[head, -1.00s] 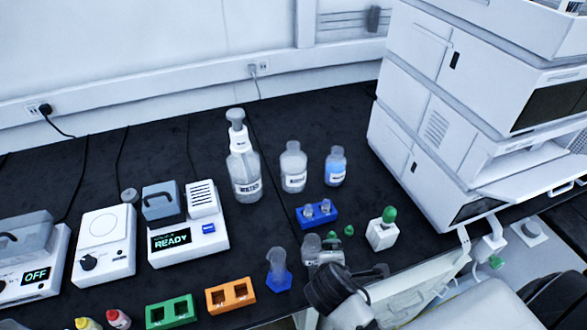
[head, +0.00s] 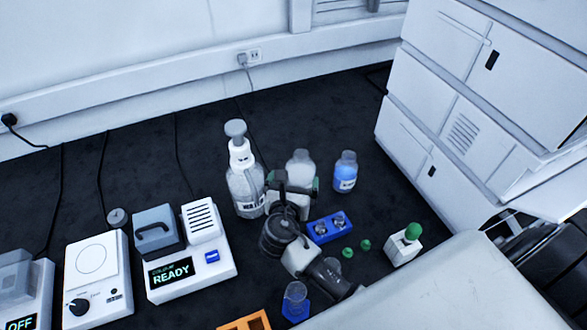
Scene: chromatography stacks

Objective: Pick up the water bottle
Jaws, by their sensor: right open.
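The water bottle (head: 243,183) is a clear bottle with a white neck, a grey top and a label partly reading WATER. It stands upright on the dark bench in the middle of the head view. My right gripper (head: 291,186) is open, just right of the bottle's lower body, with its wrist coming up from the lower right. It overlaps the bottle's right edge in the picture; I cannot tell whether they touch. My left gripper is out of view.
A clear bottle (head: 301,160) stands behind my right gripper, partly hidden. A blue-liquid bottle (head: 345,172) is to its right. A blue vial rack (head: 328,229) lies close to the wrist. A READY device (head: 190,280) stands front left, and stacked white instruments (head: 455,110) rise at right.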

